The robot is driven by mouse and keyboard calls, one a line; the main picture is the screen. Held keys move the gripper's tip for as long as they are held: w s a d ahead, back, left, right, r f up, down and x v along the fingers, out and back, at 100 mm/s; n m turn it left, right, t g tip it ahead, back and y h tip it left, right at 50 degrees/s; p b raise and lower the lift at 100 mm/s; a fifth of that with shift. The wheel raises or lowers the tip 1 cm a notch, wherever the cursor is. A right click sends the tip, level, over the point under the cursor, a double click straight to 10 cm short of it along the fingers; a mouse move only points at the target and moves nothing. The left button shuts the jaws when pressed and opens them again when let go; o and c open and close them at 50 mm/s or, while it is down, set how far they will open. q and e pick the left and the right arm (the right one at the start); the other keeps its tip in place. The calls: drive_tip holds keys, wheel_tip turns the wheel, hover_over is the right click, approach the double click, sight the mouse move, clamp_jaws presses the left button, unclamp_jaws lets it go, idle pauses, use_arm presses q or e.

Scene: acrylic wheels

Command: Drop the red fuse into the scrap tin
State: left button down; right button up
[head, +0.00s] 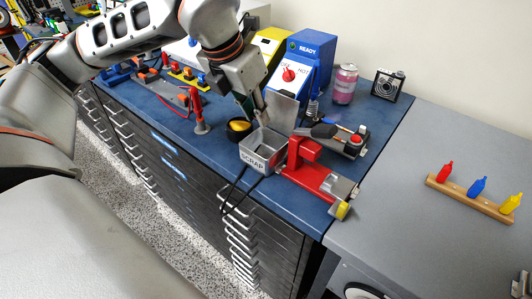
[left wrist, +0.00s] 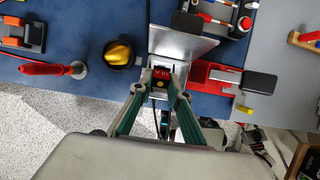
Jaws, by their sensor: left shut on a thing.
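The scrap tin (head: 256,158) is a grey metal box labelled SCRAP on the blue bench top. Its lid (head: 283,112) stands open at the back; the lid also shows in the left wrist view (left wrist: 190,45). My left gripper (head: 260,112) points down just above the tin's opening. In the left wrist view, my left gripper (left wrist: 161,84) is shut on the red fuse (left wrist: 162,72), with the tin beneath it. The fuse cannot be made out in the head view. My right gripper is not in view.
A red vise-like tool (head: 304,165) stands close right of the tin. A black pot with a yellow top (head: 238,127) and a red-handled stand (head: 199,115) are to its left. A blue READY box (head: 304,62) and a pink can (head: 344,84) stand behind.

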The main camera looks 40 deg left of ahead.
use_arm(q)
drive_tip(key=c, duration=1.8)
unclamp_jaws()
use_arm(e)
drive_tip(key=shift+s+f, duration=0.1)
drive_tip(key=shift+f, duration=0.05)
use_arm(q)
drive_tip(key=v, duration=1.2)
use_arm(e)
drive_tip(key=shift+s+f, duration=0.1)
